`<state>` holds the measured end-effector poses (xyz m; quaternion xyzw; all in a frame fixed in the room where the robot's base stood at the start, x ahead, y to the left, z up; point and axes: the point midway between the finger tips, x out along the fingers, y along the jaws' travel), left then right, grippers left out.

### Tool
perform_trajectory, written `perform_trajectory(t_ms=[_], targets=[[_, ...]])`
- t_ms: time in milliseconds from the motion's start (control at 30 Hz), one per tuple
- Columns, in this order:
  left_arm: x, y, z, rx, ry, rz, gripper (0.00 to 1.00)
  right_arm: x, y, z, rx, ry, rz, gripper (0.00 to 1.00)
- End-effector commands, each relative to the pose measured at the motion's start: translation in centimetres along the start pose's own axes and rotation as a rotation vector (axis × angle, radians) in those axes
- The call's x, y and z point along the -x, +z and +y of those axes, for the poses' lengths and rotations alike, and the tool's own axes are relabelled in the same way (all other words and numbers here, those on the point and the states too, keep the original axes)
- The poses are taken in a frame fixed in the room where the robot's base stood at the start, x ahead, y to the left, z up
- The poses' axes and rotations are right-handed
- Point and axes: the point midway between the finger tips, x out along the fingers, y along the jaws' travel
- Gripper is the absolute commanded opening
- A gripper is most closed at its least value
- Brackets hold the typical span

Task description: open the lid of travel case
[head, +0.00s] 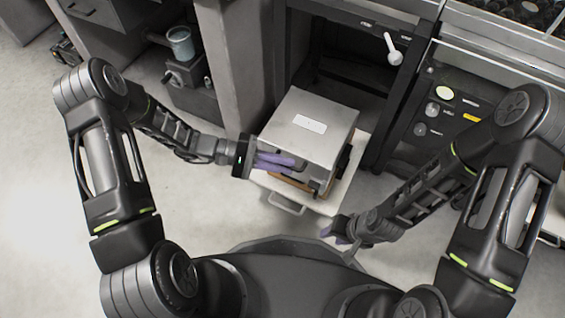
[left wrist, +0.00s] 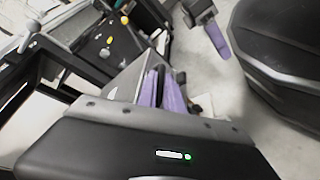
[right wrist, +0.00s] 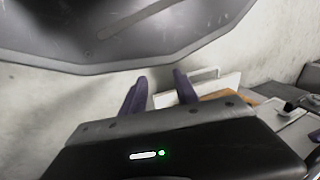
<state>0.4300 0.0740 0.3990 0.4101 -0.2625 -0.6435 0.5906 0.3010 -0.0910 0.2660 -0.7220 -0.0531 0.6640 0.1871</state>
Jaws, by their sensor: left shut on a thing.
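The travel case (head: 295,140) is a grey box with a white label on its lid (head: 325,105). It sits on a low white platform in the middle of the head view. My left gripper (head: 292,163) is at the case's front side, its purple fingers against the front of the lid. In the left wrist view, my left gripper (left wrist: 161,75) has its fingers close together around a dark narrow part, with the grey case beside them. My right gripper (head: 330,232) is empty, in front of the platform and apart from the case. In the right wrist view its fingers (right wrist: 156,80) stand apart.
The white platform (head: 334,204) has a grey handle (head: 285,204) at its front. Dark cabinets with knobs (head: 425,115) stand to the right and a grey pillar (head: 235,60) behind left. A brown edge (head: 292,184) shows under the case's front. The floor at left is clear.

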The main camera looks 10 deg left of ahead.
Motion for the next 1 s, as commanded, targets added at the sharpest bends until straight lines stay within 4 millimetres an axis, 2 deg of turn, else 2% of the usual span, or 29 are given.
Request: perform_trajectory(t_ms=[367,567,767,1000], targets=[[0.1,0.0,0.0,0.003,0.000,0.002,0.00,0.1,0.0,0.0,0.000,0.000,0.000,0.36],[0.2,0.4,0.9,0.024,-0.011,0.001,0.00,0.9,0.1,-0.3,0.000,0.000,-0.004,0.36],[0.5,1.1,3.3,0.095,-0.043,0.003,0.00,2.9,0.3,-1.1,0.003,-0.002,-0.014,0.36],[0.8,2.0,7.7,0.240,-0.107,0.004,0.00,5.8,1.1,-2.8,0.016,-0.013,-0.035,0.36]])
